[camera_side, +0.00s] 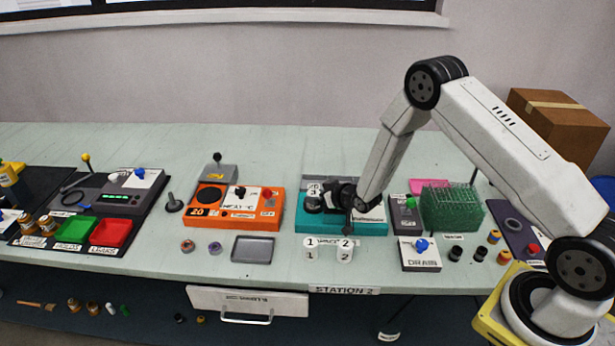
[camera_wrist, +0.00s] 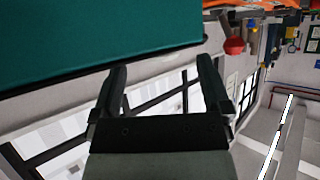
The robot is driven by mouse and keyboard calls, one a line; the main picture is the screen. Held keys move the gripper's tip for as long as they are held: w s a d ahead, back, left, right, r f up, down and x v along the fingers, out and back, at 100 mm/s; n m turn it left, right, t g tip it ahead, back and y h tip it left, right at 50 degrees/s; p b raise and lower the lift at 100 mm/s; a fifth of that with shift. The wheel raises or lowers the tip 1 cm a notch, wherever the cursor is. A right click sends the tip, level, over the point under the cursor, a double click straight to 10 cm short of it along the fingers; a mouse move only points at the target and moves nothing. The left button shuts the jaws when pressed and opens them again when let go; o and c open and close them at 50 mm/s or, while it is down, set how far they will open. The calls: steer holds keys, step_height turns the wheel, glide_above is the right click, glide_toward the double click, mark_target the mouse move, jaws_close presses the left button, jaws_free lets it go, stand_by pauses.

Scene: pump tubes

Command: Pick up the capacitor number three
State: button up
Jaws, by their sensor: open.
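A white piece marked 3 (camera_side: 313,191) shows at the back left of the teal unit (camera_side: 362,228), beside my gripper. It is small and partly crowded by dark parts, so I cannot tell its full shape. My gripper (camera_side: 331,198) is over the left part of the teal unit. In the wrist view my gripper (camera_wrist: 162,66) has its two fingers apart with nothing between them, and the teal unit (camera_wrist: 90,35) fills the upper left. The numbered pieces do not show there.
The orange heater unit (camera_side: 214,221) stands to the left, with a grey tray (camera_side: 253,249) in front. A green rack (camera_side: 452,209), a grey switch box (camera_side: 404,216) and the drain box (camera_side: 420,260) stand to the right.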

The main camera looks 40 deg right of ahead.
mark_target(314, 192)
steer(key=shift+x, duration=1.65)
jaws_close()
steer(key=shift+r, duration=0.15)
steer(key=shift+r, duration=0.7)
steer(key=r+v, duration=0.1)
steer(key=v, duration=0.7)
steer(key=w+a+r+v, duration=0.1)
steer(key=v, duration=0.8)
steer(key=shift+a+r, duration=0.15)
steer(key=shift+r, duration=0.45)
